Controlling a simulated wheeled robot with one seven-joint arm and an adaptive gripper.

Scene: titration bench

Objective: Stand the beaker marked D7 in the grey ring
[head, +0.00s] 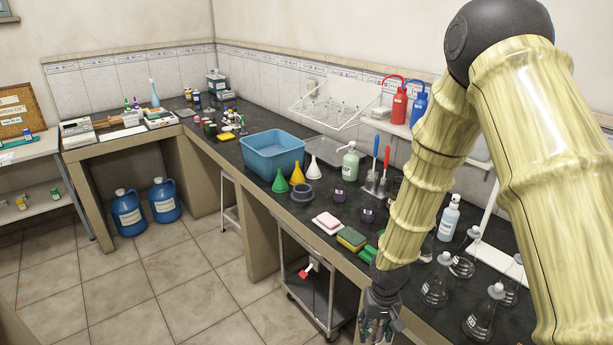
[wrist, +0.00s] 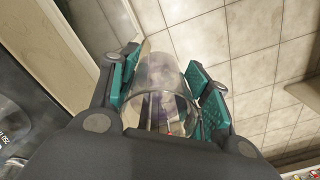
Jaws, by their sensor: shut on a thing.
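My gripper (wrist: 165,95) is shut on a clear glass beaker (wrist: 160,78), with green finger pads on both sides of it. The beaker's mark cannot be read; a purplish patch shows through the glass. In the head view my gripper (head: 378,318) hangs in front of the bench's front edge, at the bottom of the picture, and the beaker cannot be made out there. A grey-blue ring-shaped thing (head: 302,193) sits on the bench beside the funnels, farther back and to the left of my gripper. I take it for the grey ring.
Sponges (head: 351,238) lie between the ring and my gripper, near the front edge. Dark beakers (head: 368,211) stand behind them. Several flasks (head: 435,283) stand right of my gripper. A blue basin (head: 272,155) and funnels (head: 298,173) are behind the ring. A trolley (head: 318,285) stands below.

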